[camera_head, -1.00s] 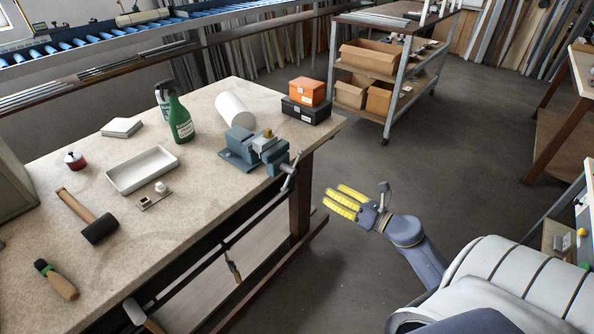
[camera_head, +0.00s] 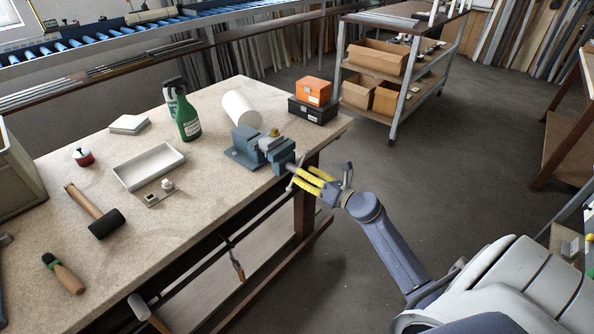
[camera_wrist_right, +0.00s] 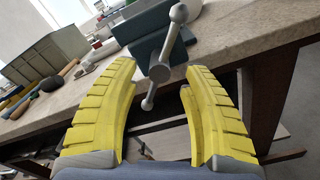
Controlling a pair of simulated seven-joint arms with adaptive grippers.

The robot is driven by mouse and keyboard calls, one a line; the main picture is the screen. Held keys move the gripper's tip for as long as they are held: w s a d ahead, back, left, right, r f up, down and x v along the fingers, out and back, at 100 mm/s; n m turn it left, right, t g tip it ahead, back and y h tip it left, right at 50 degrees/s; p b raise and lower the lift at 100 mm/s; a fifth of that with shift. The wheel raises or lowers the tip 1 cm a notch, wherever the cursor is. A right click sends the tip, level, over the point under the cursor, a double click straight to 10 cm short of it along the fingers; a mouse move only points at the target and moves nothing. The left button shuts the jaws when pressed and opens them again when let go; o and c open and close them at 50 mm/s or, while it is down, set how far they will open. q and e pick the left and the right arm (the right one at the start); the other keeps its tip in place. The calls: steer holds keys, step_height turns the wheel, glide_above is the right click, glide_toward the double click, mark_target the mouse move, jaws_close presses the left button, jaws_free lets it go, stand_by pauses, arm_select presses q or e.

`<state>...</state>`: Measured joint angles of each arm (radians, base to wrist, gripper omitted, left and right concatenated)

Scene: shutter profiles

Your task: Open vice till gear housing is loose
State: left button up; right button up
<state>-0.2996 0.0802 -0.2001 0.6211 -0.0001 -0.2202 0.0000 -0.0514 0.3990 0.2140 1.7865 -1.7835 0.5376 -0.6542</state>
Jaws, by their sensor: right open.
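The blue-grey vice (camera_head: 246,150) is fixed at the right front corner of the workbench. A small brass-coloured part, likely the gear housing (camera_head: 275,132), sits at the top of its jaws. The vice handle (camera_wrist_right: 165,60), a grey bar with ball ends, slants in front of the vice in the right wrist view. My right gripper (camera_head: 306,180) has yellow fingers and is at the handle. In the right wrist view the right gripper (camera_wrist_right: 158,95) is open, with the handle between or just beyond its fingers; contact cannot be told. My left gripper is out of view.
The workbench (camera_head: 225,183) also bears a white cylinder (camera_head: 238,107), a green spray bottle (camera_head: 187,118), an orange box (camera_head: 313,91) on a black box (camera_head: 312,110), a white tray (camera_head: 148,166) and a mallet (camera_head: 96,212). Open floor lies right of the bench.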

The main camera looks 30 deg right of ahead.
mark_target(294, 169)
steer(key=shift+x, duration=1.85)
steer(key=shift+c, duration=0.5)
jaws_close()
